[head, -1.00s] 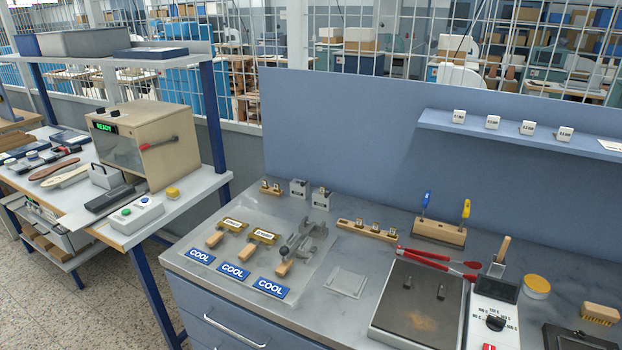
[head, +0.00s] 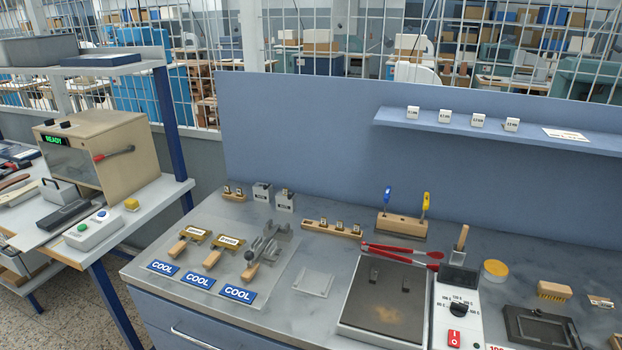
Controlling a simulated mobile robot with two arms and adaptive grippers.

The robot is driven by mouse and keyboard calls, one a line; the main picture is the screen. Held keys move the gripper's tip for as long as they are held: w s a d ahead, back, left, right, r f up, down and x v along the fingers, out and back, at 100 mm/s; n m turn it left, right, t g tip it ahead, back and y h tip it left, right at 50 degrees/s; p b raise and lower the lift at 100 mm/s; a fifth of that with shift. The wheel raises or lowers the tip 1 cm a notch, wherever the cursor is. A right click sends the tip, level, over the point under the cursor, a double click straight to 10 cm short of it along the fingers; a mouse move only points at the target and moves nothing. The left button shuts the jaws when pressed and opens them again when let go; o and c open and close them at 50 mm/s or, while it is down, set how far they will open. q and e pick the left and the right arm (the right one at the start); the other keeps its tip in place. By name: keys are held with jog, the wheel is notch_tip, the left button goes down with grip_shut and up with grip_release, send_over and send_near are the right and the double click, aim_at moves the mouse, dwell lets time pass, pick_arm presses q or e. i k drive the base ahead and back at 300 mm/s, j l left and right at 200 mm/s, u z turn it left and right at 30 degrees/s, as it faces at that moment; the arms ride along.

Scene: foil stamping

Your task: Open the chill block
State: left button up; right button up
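No part carries a label reading chill block, so I cannot tell for sure which it is. A grey metal clamp-like fixture (head: 268,243) stands on a pale mat at the counter's left, by a wooden-handled tool (head: 250,270). Two brass-headed tools with wooden handles (head: 192,238) (head: 223,246) lie left of it. Blue COOL labels (head: 198,281) line the mat's front. A flat light-grey square plate (head: 313,282) lies right of the mat. Neither of my grippers is in view.
A hot plate (head: 385,305) with red tongs (head: 400,252) behind it sits at centre right, beside a dial control box (head: 462,310). A dark framed tray (head: 538,326) is at the right edge. A box oven (head: 95,155) reading READY stands on the left bench.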

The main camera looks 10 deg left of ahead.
aim_at(267, 249)
jog(key=j+z, duration=0.9)
jog(key=j, duration=0.2)
jog(key=j+z, duration=0.45)
jog(key=k+j, duration=0.05)
